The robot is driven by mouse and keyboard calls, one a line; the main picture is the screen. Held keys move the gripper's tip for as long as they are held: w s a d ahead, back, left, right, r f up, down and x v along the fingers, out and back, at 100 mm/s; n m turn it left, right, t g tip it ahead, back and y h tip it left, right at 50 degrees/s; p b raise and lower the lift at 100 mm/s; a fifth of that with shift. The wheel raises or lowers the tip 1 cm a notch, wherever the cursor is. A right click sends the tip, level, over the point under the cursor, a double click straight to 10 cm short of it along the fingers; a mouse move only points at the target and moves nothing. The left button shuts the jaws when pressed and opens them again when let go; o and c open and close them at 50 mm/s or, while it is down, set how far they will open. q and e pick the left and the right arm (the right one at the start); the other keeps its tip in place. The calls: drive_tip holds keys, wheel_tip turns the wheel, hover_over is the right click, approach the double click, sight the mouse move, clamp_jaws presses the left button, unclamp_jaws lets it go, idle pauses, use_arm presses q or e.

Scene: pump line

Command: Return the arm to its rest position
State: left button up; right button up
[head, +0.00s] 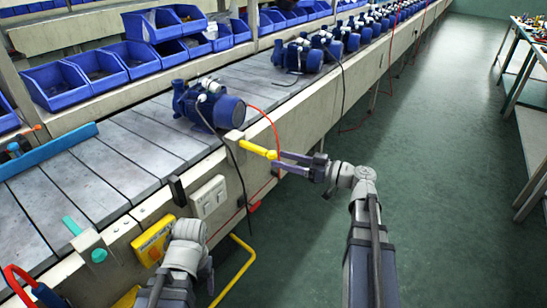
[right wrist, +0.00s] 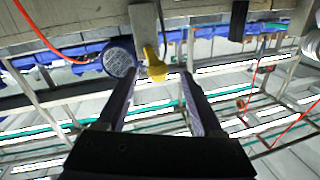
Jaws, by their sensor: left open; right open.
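My right gripper (head: 280,161) is open beside the conveyor's front edge, its two fingers pointing left. Its fingertips also show in the right wrist view (right wrist: 160,76), spread apart with nothing clamped. The yellow handle (head: 258,149) sticks out from a light block on the conveyor edge, just off the fingertips; in the right wrist view the yellow handle (right wrist: 156,66) appears between them. Whether they touch it, I cannot tell. My left arm's wrist is at the bottom of the head view, with the left gripper (head: 207,272) open and its fingers largely hidden.
A blue pump (head: 208,104) stands on the grey conveyor (head: 95,170), with more pumps further along. Blue bins (head: 97,66) line the shelf behind. A red cable and a black cable hang near the right gripper. The green floor (head: 440,150) to the right is clear.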

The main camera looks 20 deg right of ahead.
drive_tip(key=shift+s+d, duration=0.35)
drive_tip(key=s+a+f+m+g+h, duration=0.25)
drive_tip(key=a+f+g, duration=0.2)
drive_tip(key=f, duration=0.25)
drive_tip(key=s+a+f+m+g+h, duration=0.1)
drive_tip(key=s+a+f+g+h, duration=0.2)
drive_tip(key=a+f, duration=0.4)
drive_tip(key=s+d+f+m+g+h, duration=0.3)
drive_tip(key=s+f+m+g+h, duration=0.1)
drive_tip(key=s+f+h, duration=0.35)
drive_tip(key=s+a+n+h, duration=0.2)
drive_tip(key=s+a+n, duration=0.25)
drive_tip(key=a, duration=0.65)
wheel_tip(320, 180, up, 27)
drive_tip(key=p, duration=2.7)
drive_tip(key=shift+r+m, duration=0.15)
drive_tip(key=shift+m, duration=0.25)
